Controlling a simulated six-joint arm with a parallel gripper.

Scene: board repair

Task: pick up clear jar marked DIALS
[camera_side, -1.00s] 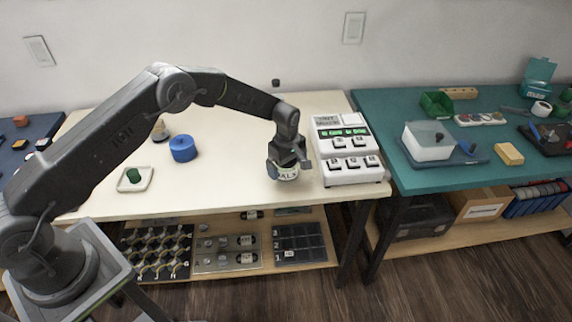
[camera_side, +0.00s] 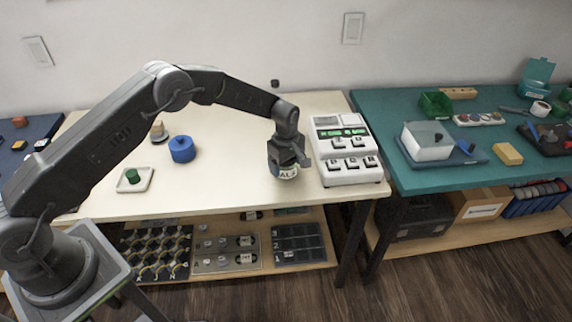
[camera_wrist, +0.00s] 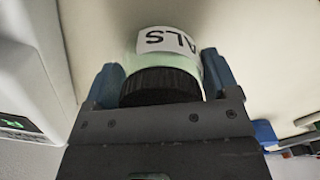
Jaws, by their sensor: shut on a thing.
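The jar marked DIALS (camera_side: 288,172) is at the front right of the cream table, partly covered by my gripper (camera_side: 288,163). In the wrist view the jar (camera_wrist: 165,42) shows a pale greenish clear body, a white label reading "ALS" and a black ridged lid (camera_wrist: 160,86). My gripper (camera_wrist: 165,80) has one blue-grey finger on each side of the lid and is shut on the jar. The start of the label's word is hidden. I cannot tell whether the jar's base touches the table.
A white device with keys and a green display (camera_side: 345,150) stands just right of the jar. A blue round container (camera_side: 182,150) and a white dish (camera_side: 146,184) with a green knob are at left. The table's middle (camera_side: 225,150) is clear.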

